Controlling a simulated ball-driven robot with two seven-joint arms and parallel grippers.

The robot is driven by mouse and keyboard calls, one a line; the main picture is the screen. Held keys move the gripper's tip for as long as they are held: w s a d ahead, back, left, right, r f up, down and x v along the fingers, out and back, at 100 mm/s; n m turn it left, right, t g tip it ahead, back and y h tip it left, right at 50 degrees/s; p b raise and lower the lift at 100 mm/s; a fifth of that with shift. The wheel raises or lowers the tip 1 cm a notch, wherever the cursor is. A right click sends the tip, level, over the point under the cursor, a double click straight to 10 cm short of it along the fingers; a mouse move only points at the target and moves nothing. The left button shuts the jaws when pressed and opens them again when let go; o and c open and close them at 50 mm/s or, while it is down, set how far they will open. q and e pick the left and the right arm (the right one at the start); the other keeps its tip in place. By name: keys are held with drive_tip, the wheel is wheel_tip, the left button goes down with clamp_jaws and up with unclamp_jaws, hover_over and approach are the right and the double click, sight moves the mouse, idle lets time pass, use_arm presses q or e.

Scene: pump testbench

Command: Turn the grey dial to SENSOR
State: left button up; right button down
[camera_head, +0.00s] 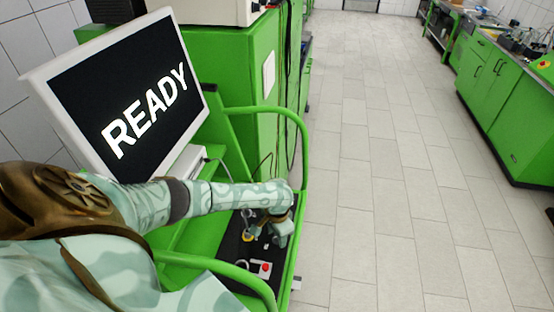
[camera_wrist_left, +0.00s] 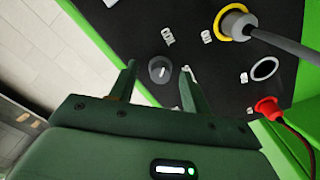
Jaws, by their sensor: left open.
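The dial (camera_wrist_left: 160,69) is a dark grey round knob with a light pointer mark, on a black panel (camera_wrist_left: 140,32) in the left wrist view. In the head view my left gripper (camera_head: 272,236) is over the black panel of the green bench, and the dial is not clearly seen there. My right gripper is not in view.
A yellow-ringed socket with a grey cable (camera_wrist_left: 236,22), a dark ringed socket (camera_wrist_left: 265,68) and a red plug (camera_wrist_left: 267,107) sit beside the dial. A monitor (camera_head: 130,95) reads READY.

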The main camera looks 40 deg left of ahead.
use_arm(q)
drive_tip(key=shift+f, duration=0.1)
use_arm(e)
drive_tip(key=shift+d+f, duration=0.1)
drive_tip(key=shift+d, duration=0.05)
use_arm(q)
drive_tip(key=c, duration=1)
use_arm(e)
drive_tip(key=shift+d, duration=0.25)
use_arm(q)
drive_tip(key=shift+m, duration=0.4)
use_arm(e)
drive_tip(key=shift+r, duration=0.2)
use_arm(q)
drive_tip(key=shift+m+p, duration=0.55)
drive_tip(key=shift+m, duration=0.45)
drive_tip(key=m, duration=0.4)
drive_tip(key=shift+m+p, duration=0.3)
drive_tip(key=m, duration=0.4)
drive_tip(key=shift+s+m, duration=0.1)
drive_tip(key=shift+m, duration=2.1)
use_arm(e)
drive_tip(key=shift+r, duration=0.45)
use_arm(q)
drive_tip(key=shift+f, duration=0.1)
